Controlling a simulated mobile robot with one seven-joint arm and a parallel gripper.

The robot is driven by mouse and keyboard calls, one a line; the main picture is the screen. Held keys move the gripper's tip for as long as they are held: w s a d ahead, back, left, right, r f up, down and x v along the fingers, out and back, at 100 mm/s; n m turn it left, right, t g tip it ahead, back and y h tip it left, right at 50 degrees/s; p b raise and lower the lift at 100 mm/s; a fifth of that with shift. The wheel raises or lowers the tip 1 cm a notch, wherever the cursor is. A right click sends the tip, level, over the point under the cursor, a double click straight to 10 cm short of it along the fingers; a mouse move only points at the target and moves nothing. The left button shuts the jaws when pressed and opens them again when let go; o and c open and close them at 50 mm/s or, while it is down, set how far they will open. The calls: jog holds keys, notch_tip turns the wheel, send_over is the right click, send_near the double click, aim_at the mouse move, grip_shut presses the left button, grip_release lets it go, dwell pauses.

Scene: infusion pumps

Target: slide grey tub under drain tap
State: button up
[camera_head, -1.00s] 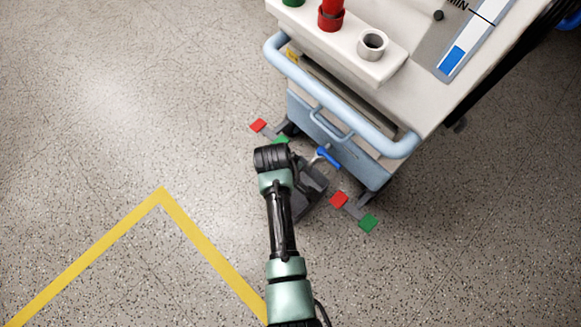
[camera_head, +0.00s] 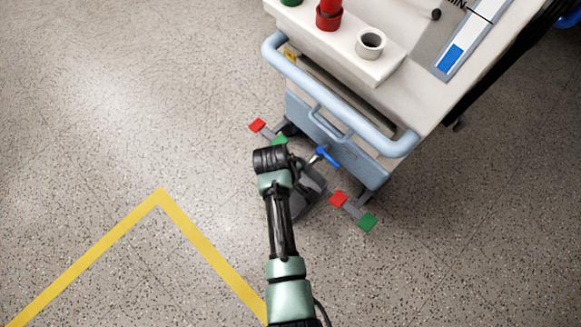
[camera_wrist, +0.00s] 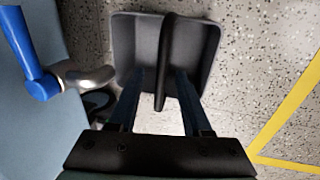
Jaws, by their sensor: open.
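The grey tub (camera_head: 311,187) is on the floor at the front of the blue-grey cart, partly hidden by my arm in the head view. In the wrist view the tub (camera_wrist: 200,52) fills the upper middle, with a dark upright bar (camera_wrist: 166,45) across it. My gripper (camera_wrist: 159,76) is open, with one finger on each side of this bar; I cannot tell whether either touches it. The drain tap (camera_head: 327,157) has a blue lever and sticks out from the cart's front.
The cart (camera_head: 345,150) has a pale blue push rail and stands on casters. Red and green pedals (camera_head: 339,199) stick out on both sides of the tap, close to the tub. Yellow tape (camera_head: 85,255) marks the floor at left. The speckled floor there is clear.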

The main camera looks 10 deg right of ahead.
jog(key=p+v, duration=0.9)
jog(key=v, duration=0.3)
jog(key=shift+r, duration=0.4)
